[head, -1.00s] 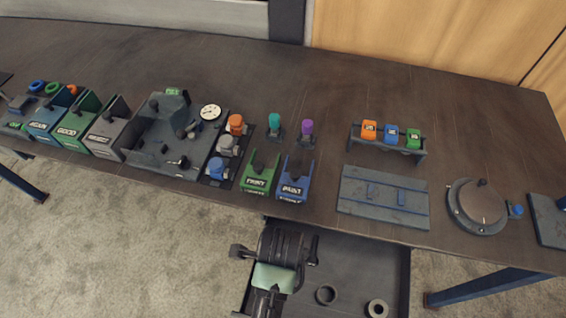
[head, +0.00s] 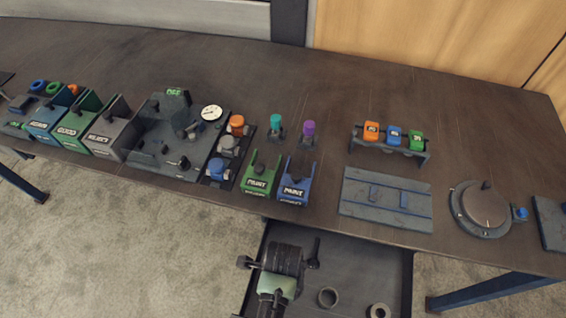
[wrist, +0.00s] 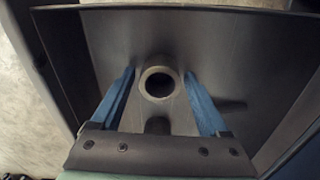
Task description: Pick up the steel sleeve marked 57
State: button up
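A grey metal sleeve (wrist: 159,84) stands with its round bore facing the camera in the wrist view, on the floor of an open drawer. My gripper (wrist: 160,76) is open, with one blue finger on each side of this sleeve; contact does not show. In the head view my arm hangs over the left part of the drawer and hides what lies below it. Two more ring-shaped sleeves, one grey (head: 328,297) and one paler (head: 380,311), lie in the drawer to the right. No number 57 is legible on any sleeve.
The drawer (head: 388,262) has raised walls around my gripper and sits under the front edge of the dark workbench (head: 300,60). Bins, a gauge fixture (head: 180,135), coloured parts, a flat plate (head: 386,199) and a round flange (head: 481,208) stand on the bench.

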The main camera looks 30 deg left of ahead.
grip_shut()
jog(key=shift+r, duration=0.1)
